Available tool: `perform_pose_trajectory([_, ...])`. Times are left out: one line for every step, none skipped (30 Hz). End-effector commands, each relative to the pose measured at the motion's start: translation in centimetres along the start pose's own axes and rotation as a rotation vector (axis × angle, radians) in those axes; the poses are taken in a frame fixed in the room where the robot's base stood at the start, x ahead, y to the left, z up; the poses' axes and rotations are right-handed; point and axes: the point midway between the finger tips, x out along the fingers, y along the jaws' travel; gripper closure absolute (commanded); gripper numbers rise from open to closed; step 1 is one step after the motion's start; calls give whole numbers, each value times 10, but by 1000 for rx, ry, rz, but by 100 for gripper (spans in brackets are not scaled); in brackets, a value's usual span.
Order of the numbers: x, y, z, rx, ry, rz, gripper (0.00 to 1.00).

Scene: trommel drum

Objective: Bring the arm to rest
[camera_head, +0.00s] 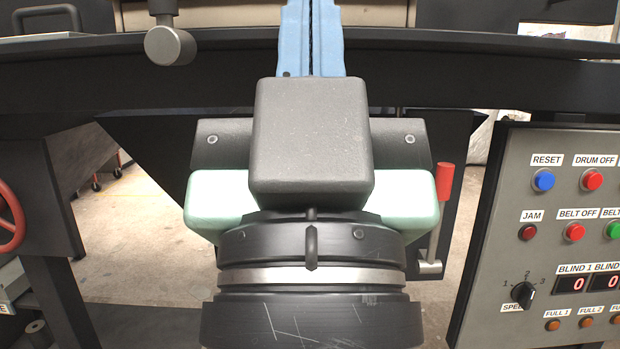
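My gripper (312,38) is in the middle of the head view, seen from behind and pointing away from me. Its two blue fingers lie side by side with only a thin dark line between them, so it looks shut. Nothing shows between the fingers. The fingertips are cut off by the top edge of the picture. My dark wrist and the pale green and grey gripper body fill the lower middle and hide what is behind them. The fingers cross in front of a dark horizontal beam (450,72).
A control panel (500,240) with buttons and a dial stands close on the right. A red-handled lever (444,182) is just right of my gripper body. A red handwheel (10,215) is at the left edge. A grey round knob (170,46) hangs at upper left. Concrete floor shows below.

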Motion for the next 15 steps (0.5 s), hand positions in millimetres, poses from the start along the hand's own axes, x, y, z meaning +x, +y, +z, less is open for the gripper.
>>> perform_pose_trajectory([21, 0, -20, 1, 1, 0, 100])
perform_pose_trajectory([28, 0, -26, 1, 1, 0, 100])
perform_pose_trajectory([36, 0, -34, 1, 1, 0, 100])
perform_pose_trajectory([43, 0, -40, 1, 0, 0, 100])
perform_pose_trajectory([50, 0, -47, 2, 0, 0, 100])
perform_pose_trajectory([59, 0, -56, 2, 0, 0, 100])
perform_pose_trajectory([66, 0, -62, 2, 0, 0, 100])
perform_pose_trajectory([73, 0, -69, 2, 0, 0, 100])
perform_pose_trajectory([83, 0, -78, 2, 0, 0, 100])
perform_pose_trajectory([90, 0, -84, 2, 0, 0, 100])
perform_pose_trajectory([96, 0, -90, 2, 0, 0, 100])
perform_pose_trajectory([106, 0, -99, 2, 0, -1, 100])
perform_pose_trajectory([112, 0, -106, 2, 0, -1, 100])
perform_pose_trajectory([119, 0, -112, 3, 0, -1, 100])
perform_pose_trajectory([128, 0, -121, 3, 0, -1, 100])
